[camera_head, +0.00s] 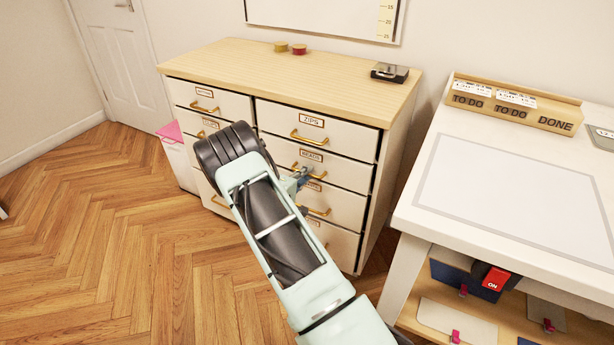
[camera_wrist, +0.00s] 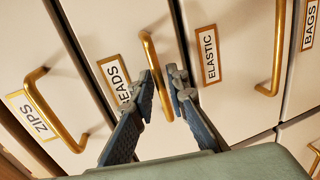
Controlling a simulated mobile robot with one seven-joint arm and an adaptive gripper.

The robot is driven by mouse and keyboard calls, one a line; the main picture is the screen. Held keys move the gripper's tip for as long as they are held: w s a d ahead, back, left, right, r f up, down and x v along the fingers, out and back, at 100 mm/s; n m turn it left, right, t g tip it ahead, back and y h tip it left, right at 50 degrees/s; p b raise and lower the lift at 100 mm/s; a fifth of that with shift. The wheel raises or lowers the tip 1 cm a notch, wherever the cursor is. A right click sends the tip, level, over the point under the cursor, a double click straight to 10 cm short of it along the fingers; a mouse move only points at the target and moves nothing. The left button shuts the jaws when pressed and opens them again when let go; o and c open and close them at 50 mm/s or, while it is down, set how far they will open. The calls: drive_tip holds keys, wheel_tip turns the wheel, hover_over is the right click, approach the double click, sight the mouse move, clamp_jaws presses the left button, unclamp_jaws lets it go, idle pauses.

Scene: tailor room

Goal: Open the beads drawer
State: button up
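The beads drawer (camera_head: 345,170) is a white drawer front below the zips drawer in the wooden-topped cabinet's right column. It looks flush with its neighbours. Its label (camera_wrist: 118,80) is partly covered by a finger in the wrist view. Its brass handle (camera_wrist: 150,52) runs down between my fingers. My gripper (camera_wrist: 162,76) has its two blue-grey fingers apart, one on each side of the handle near its lower end in the picture. I cannot tell whether either finger touches it. In the head view my gripper (camera_head: 300,178) is at the drawer front, partly hidden by my arm.
The zips drawer (camera_head: 315,130) is directly above and the elastic drawer (camera_wrist: 225,90) directly below, each with a brass handle. A white table (camera_head: 415,205) stands close on the right. A pink-topped bin (camera_head: 180,160) is at the cabinet's left. Wood floor is clear at left.

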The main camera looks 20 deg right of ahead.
drive_tip(key=shift+w+d+f, duration=0.1)
drive_tip(key=shift+w+d, duration=0.15)
drive_tip(key=shift+d, duration=0.05)
drive_tip(key=shift+c, duration=0.5)
clamp_jaws()
drive_tip(key=shift+s+a, duration=0.1)
drive_tip(key=shift+a, duration=0.05)
drive_tip(key=f+b+v, duration=0.1)
drive_tip(key=f+v, duration=0.2)
drive_tip(key=v, duration=1.1)
drive_tip(key=a+f+b+v, duration=0.1)
drive_tip(key=f+v, duration=0.2)
drive_tip(key=v, duration=1)
drive_tip(key=shift+s+a+r, duration=0.15)
drive_tip(key=shift+s+a, duration=0.25)
drive_tip(key=shift+s, duration=0.2)
drive_tip(key=shift+o, duration=0.5)
unclamp_jaws()
